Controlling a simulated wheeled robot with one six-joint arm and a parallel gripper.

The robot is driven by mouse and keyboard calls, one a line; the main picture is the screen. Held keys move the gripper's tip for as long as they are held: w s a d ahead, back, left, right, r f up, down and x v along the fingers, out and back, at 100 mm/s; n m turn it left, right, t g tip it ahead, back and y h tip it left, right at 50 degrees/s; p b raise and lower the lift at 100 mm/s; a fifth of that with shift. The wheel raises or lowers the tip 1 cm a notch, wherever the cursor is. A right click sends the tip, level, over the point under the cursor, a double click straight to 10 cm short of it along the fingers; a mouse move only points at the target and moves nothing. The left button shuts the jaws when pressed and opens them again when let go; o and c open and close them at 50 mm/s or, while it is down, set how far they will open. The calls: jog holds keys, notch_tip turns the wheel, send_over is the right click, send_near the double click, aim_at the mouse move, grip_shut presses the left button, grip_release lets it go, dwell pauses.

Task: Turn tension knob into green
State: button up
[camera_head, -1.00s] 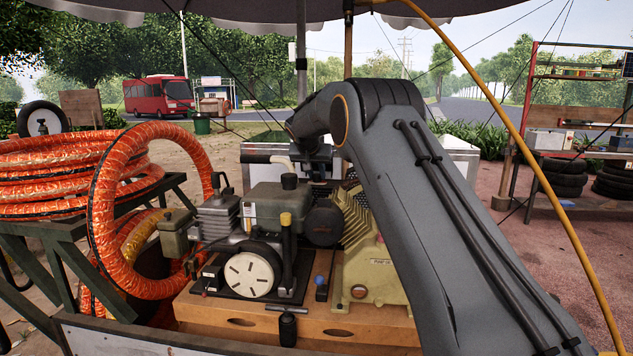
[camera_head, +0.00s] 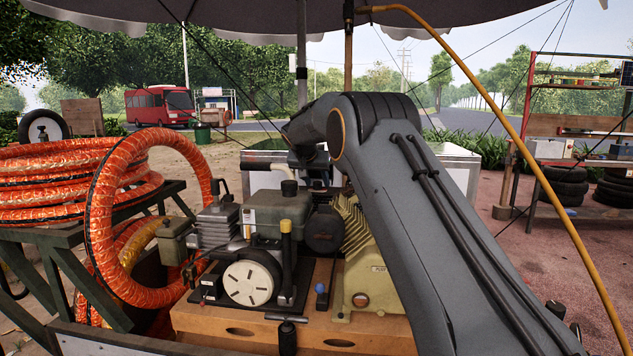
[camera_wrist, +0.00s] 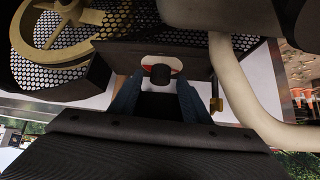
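In the wrist view the tension knob (camera_wrist: 160,75) is a small dark knob on a dark panel. A pale dial with a red-orange band (camera_wrist: 147,66) shows behind it; I cannot make out a green part or a pointer. My gripper (camera_wrist: 158,92) has its two dark blue fingers apart, one on each side below the knob in the picture. A gap shows between each finger and the knob, so it holds nothing visible. In the head view the compressor (camera_head: 275,215) hides my gripper and the knob; my arm reaches over behind the machine.
A pale curved pipe (camera_wrist: 235,90) runs close to the right of my gripper. A perforated guard with a brass wheel (camera_wrist: 65,30) is at upper left. Orange hose coils (camera_head: 100,225) stand left of the compressor. A yellow hose (camera_head: 520,145) hangs at right.

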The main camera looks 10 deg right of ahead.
jog(key=b+v, duration=0.1)
jog(key=v, duration=0.7)
jog(key=shift+b, duration=0.3)
jog(key=shift+d+f, duration=0.1)
jog(key=shift+f, duration=0.05)
jog(key=shift+d+n+y+p, duration=2.6)
jog(key=shift+n+y+p, duration=0.8)
jog(key=shift+n, duration=1.1)
jog(key=shift+t, duration=0.3)
jog(key=shift+p+x, duration=0.85)
jog(key=shift+x, duration=2.9)
